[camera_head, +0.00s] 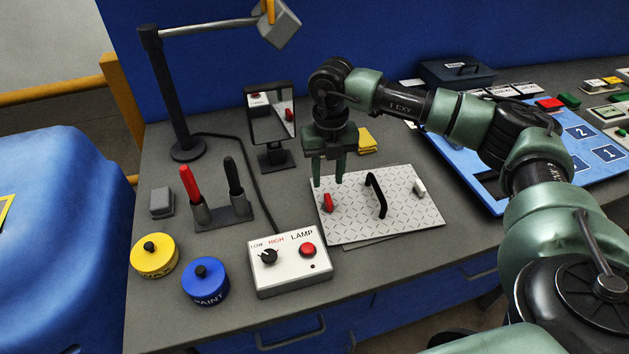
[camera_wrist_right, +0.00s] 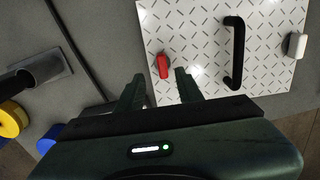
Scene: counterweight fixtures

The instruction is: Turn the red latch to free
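The red latch (camera_head: 328,202) sits near the left edge of a light diamond-plate panel (camera_head: 360,232) on the table. It also shows in the right wrist view (camera_wrist_right: 162,66), just beyond and between the fingertips. My right gripper (camera_head: 329,182) points down above the latch, its two fingers apart and empty. In the wrist view its fingers (camera_wrist_right: 160,85) are also spread, and the latch looks apart from them. The panel carries a black arched handle (camera_head: 377,195) in the middle and a white latch (camera_head: 420,187) at its right edge. My left gripper is out of view.
A lamp control box (camera_head: 290,262) stands in front left of the panel. A small mirror (camera_head: 271,115) stands behind the latch. Paint pots (camera_head: 205,283), a screwdriver holder (camera_head: 222,214) and a lamp post (camera_head: 170,90) are left. A blue numbered board (camera_head: 575,175) lies right.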

